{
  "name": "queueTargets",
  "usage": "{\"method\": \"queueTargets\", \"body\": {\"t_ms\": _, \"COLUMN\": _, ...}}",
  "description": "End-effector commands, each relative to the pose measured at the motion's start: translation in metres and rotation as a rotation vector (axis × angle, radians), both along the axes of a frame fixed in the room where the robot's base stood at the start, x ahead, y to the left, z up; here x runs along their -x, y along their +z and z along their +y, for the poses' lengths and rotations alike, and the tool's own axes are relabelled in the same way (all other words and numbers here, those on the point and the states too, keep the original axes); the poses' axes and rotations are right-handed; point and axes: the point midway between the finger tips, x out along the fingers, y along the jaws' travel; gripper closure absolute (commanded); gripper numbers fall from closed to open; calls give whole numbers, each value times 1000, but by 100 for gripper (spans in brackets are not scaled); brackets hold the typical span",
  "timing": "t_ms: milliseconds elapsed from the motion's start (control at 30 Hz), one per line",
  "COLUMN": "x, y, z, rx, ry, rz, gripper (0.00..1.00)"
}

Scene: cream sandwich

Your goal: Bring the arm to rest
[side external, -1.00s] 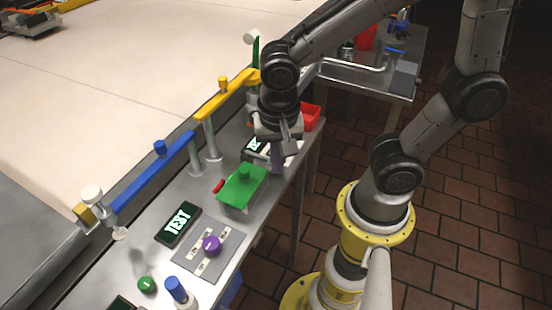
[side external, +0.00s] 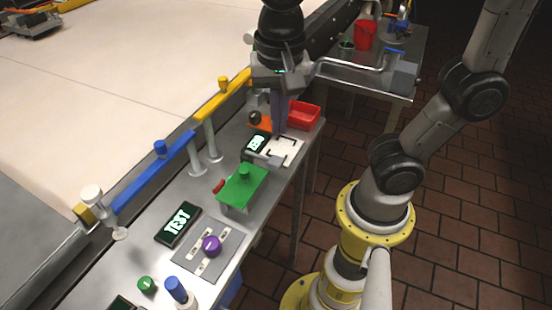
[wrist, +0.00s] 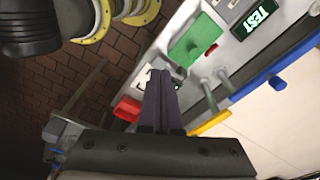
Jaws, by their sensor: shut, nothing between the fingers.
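My gripper (side external: 279,115) points down above the far part of the metal bench (side external: 205,235), over a small white plate (side external: 283,151) with black marks. In the wrist view, my gripper (wrist: 160,75) shows its dark fingers together with nothing between them. The fingertips look a little above the plate, though the exact gap is hard to tell. Part of the plate is hidden behind the fingers in the wrist view. My upper arm runs up out of the top of the side view.
A green block with a knob (side external: 242,186), a TEST display (side external: 178,224) and a grey panel with a purple knob (side external: 211,245) lie along the bench. A red bin (side external: 304,115) stands beyond the plate. Blue (side external: 155,170) and yellow (side external: 222,98) rails line the bench's left edge.

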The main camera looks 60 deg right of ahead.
Motion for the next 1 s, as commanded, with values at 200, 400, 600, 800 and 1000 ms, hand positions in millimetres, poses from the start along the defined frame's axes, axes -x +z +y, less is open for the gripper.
{"method": "queueTargets", "body": {"t_ms": 200, "x": 0, "y": 0, "z": 0, "rx": 0, "ry": 0, "rz": 0, "gripper": 100}}
{"method": "queueTargets", "body": {"t_ms": 400, "x": -1, "y": 0, "z": -2, "rx": -1, "ry": -11, "rz": -2, "gripper": 100}}
{"method": "queueTargets", "body": {"t_ms": 600, "x": 7, "y": 13, "z": -34, "rx": -36, "ry": -132, "rz": -74, "gripper": 100}}
{"method": "queueTargets", "body": {"t_ms": 800, "x": 30, "y": 10, "z": -65, "rx": -57, "ry": 38, "rz": -200, "gripper": 100}}
{"method": "queueTargets", "body": {"t_ms": 1000, "x": 43, "y": -1, "z": -78, "rx": 10, "ry": 369, "rz": -307, "gripper": 100}}
